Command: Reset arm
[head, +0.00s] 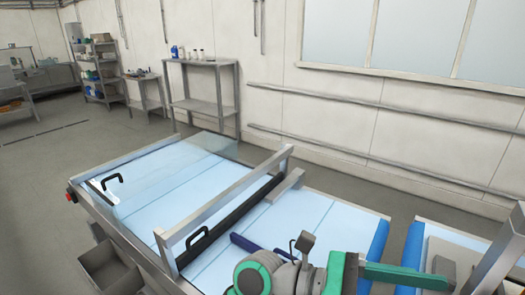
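My arm shows at the bottom middle and right of the head view, as grey and green links folded low in front of the machine. A small grey part stands up from it. I cannot make out the fingertips of my gripper, so whether it is open or shut does not show. No held object is visible.
A metal-framed machine with pale blue panels (310,215) and black handles fills the foreground. A blue edge strip (377,240) and a grey post (500,250) stand near my arm at right. A grey bin (108,268) hangs at lower left. Bottles (182,53) top a shelf behind; open floor lies left.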

